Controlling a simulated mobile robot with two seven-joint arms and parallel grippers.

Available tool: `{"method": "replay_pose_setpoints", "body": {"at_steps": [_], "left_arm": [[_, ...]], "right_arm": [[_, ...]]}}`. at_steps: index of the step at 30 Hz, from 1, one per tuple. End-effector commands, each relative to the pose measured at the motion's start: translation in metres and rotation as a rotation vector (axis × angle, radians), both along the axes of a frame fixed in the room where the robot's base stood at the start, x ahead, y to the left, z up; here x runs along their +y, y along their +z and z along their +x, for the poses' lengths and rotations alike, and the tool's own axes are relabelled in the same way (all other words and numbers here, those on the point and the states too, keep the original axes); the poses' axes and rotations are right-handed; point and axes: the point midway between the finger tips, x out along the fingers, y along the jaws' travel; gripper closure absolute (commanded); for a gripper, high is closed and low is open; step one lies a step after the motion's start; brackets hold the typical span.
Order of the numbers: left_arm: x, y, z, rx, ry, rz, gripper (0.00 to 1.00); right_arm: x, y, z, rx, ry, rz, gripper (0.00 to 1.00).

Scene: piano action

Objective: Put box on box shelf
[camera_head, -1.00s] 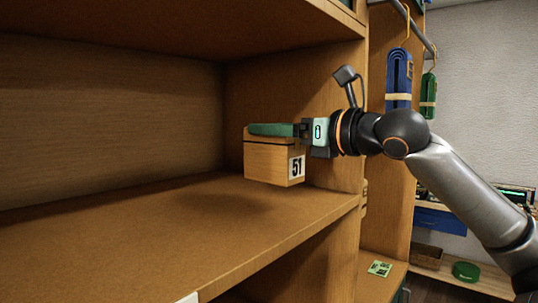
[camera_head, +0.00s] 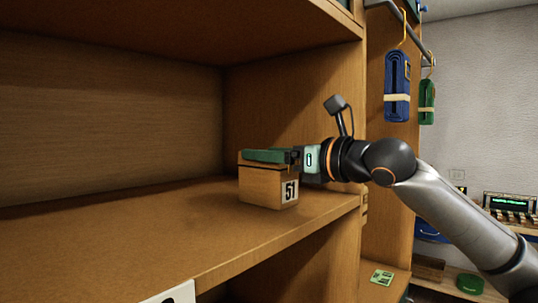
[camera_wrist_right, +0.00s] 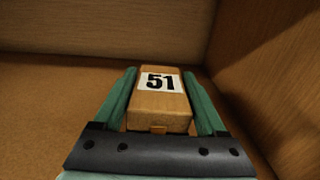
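A small wooden box (camera_head: 262,186) with a white label reading 51 is at the right end of the brown shelf board (camera_head: 150,235). Its underside looks to be on the board or very close to it. My right gripper (camera_head: 262,156) reaches in from the right, its green fingers along the upper sides of the box. In the right wrist view the box (camera_wrist_right: 158,104) is between the two fingers, which look closed against its sides. The far finger is mostly hidden in the head view. My left gripper is in neither view.
An upright side panel (camera_head: 295,105) stands just behind and right of the box. Another board (camera_head: 180,25) hangs above. The shelf is bare to the left. A blue folded item (camera_head: 397,85) and a green one (camera_head: 427,100) hang from a rail at the right.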

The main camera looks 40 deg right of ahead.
Motion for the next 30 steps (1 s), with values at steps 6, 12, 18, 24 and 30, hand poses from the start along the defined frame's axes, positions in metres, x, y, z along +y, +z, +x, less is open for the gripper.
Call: {"method": "replay_pose_setpoints", "body": {"at_steps": [6, 12, 18, 24, 30], "left_arm": [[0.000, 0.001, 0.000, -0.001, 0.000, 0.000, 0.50], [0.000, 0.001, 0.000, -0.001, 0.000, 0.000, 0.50], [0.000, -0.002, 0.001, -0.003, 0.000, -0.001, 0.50], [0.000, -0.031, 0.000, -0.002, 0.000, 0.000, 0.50], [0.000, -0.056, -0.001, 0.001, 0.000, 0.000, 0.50]], "right_arm": [[0.000, 0.000, 0.000, 0.000, 0.000, 0.000, 0.00], [0.000, 0.000, 0.000, 0.000, 0.000, 0.000, 0.00], [-0.001, 0.001, -0.005, -0.002, -0.001, 0.000, 0.00], [-0.004, -0.002, -0.034, -0.007, -0.004, -0.001, 0.00], [-0.007, -0.001, -0.076, -0.007, -0.002, 0.000, 0.00]]}}
